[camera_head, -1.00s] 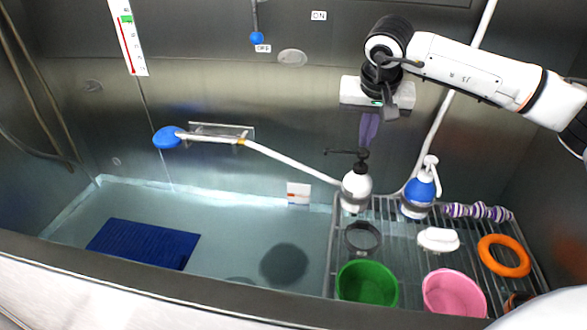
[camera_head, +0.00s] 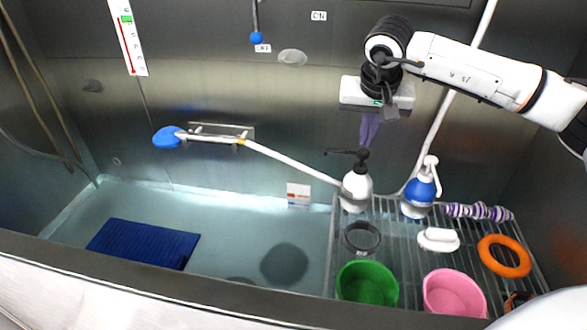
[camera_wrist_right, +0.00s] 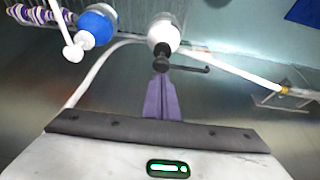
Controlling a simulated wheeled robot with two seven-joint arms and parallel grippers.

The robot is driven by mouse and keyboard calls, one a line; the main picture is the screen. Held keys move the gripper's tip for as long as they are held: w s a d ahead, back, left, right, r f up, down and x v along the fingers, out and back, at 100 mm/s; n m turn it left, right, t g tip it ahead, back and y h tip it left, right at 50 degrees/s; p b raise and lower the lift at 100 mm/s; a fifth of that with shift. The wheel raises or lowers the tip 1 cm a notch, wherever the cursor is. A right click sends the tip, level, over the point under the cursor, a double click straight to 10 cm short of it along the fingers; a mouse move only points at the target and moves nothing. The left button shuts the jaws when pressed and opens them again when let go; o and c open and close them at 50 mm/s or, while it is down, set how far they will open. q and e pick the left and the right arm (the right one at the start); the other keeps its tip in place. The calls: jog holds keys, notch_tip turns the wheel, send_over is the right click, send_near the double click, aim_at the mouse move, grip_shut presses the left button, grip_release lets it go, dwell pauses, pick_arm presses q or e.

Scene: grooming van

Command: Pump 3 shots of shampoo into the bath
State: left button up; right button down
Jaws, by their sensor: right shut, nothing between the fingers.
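A white bottle (camera_head: 356,192) with a black pump head (camera_head: 361,158) stands upright at the rack's back left corner; its nozzle points left. A blue and white pump bottle (camera_head: 418,196) stands to its right. I cannot read which holds shampoo. My right gripper (camera_head: 368,146) points down, its purple fingers shut and empty, just above the black pump head. In the right wrist view the fingertips (camera_wrist_right: 161,76) overlap the pump's near side; I cannot tell whether they touch. The bath (camera_head: 230,230) holds clear water, left of the rack. My left gripper is not in view.
The wire rack (camera_head: 400,240) also holds a green bucket (camera_head: 367,284), a pink bucket (camera_head: 454,293), a white soap-like piece (camera_head: 438,240), an orange ring (camera_head: 503,256) and a purple striped toy (camera_head: 478,211). A white hose (camera_head: 290,163) runs behind the white bottle. A blue mat (camera_head: 145,244) lies in the bath.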

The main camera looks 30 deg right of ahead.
jog(key=shift+f+b, duration=0.85)
jog(key=shift+f, duration=0.55)
jog(key=shift+r, duration=0.2)
jog(key=shift+r+p, duration=1.05)
jog(key=shift+p, duration=0.1)
jog(key=shift+f, duration=0.15)
